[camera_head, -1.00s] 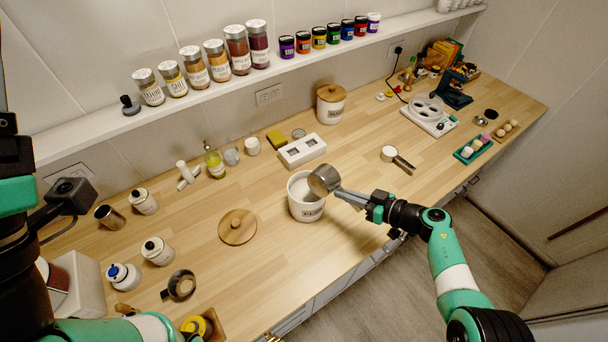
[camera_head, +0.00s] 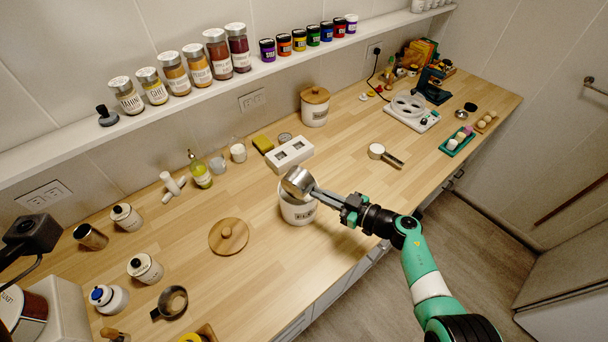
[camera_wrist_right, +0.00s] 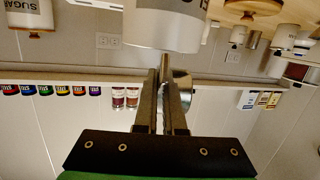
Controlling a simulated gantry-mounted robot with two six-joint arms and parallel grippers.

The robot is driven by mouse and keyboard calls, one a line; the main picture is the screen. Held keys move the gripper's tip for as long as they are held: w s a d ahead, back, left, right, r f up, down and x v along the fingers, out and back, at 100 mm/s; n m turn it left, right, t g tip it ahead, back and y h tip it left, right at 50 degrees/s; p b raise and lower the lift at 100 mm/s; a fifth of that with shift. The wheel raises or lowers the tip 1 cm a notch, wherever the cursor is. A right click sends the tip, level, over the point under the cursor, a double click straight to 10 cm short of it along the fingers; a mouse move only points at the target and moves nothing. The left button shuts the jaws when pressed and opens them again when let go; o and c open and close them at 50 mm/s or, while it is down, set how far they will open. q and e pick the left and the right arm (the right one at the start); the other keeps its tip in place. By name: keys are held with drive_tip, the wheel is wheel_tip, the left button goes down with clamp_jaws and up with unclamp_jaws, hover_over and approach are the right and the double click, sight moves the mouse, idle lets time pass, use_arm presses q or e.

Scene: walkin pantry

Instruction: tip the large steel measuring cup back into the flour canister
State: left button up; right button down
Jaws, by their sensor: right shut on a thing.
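The white flour canister (camera_head: 297,213) stands open on the wooden counter, and its label is partly in view. The large steel measuring cup (camera_head: 298,181) is over its mouth and looks tilted; I cannot tell whether it touches the rim, and its contents are not clear. My right gripper (camera_head: 340,206) is shut on the cup's handle, to the right of the canister. In the right wrist view the gripper's fingers (camera_wrist_right: 162,85) point up at the canister (camera_wrist_right: 165,25), and part of the steel cup (camera_wrist_right: 183,88) shows behind them. My left gripper is out of view.
A round wooden lid (camera_head: 229,236) lies left of the canister. A white block (camera_head: 289,156) stands close behind it, and a lidded canister (camera_head: 315,106) further back. Another measuring cup (camera_head: 385,155) lies to the right. Counter space in front of the lid is free.

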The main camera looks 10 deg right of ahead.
drive_tip(key=shift+f+n+t+y+b, duration=0.65)
drive_tip(key=shift+n+b, duration=0.25)
drive_tip(key=shift+b, duration=1)
drive_tip(key=shift+r, duration=0.25)
drive_tip(key=shift+f+t+b, duration=0.2)
drive_tip(key=shift+t+b, duration=0.05)
drive_tip(key=shift+b, duration=0.35)
drive_tip(key=shift+w+n+y+b, duration=0.1)
drive_tip(key=shift+n+y+b, duration=0.15)
drive_tip(key=shift+n+b, duration=0.55)
drive_tip(key=n+y+b, duration=0.1)
drive_tip(key=b, duration=0.5)
drive_tip(key=n+t+y+b, duration=0.1)
drive_tip(key=n+b, duration=0.1)
drive_tip(key=b, duration=0.5)
drive_tip(key=shift+w+f+n+y+b, duration=0.2)
drive_tip(key=shift+w+n+y+b, duration=0.1)
drive_tip(key=shift+w+y, duration=0.1)
